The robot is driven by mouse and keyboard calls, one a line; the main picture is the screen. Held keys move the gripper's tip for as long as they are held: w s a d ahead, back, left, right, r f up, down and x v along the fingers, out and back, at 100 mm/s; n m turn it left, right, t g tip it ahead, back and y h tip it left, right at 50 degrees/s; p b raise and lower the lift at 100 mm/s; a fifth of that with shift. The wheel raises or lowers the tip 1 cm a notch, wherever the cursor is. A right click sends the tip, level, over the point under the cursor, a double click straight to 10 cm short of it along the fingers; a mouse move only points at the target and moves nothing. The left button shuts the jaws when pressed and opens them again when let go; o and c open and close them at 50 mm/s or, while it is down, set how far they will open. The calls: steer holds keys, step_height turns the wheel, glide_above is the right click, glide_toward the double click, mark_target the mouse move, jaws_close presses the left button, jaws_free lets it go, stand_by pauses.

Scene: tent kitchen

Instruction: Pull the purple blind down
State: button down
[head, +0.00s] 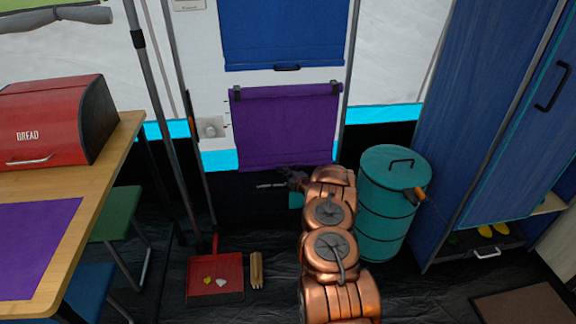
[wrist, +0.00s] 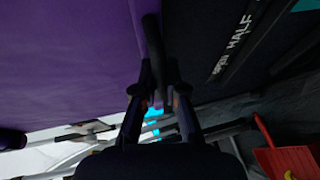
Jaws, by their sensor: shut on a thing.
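The purple blind (head: 285,125) hangs in the middle of the tent wall in the head view, its top held by two dark clips. It is unrolled to just above my gripper (head: 292,178). In the wrist view, the purple cloth (wrist: 65,60) fills the left side, with a black handle (wrist: 152,38) along its edge. My gripper (wrist: 160,85) is shut on this black handle, its two dark fingers on either side. In the head view my arm and the dark background partly hide the grip.
A blue blind (head: 283,30) hangs above. A teal barrel (head: 388,205) stands right of my arm, before the blue cabinet (head: 480,120). A red dustpan (head: 214,277) lies on the floor at left, near the wooden table (head: 100,170) with a red bread box (head: 50,120).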

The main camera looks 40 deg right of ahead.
steer(key=shift+f, duration=0.95)
steer(key=c, duration=1.2)
jaws_free()
steer(key=v, duration=1.2)
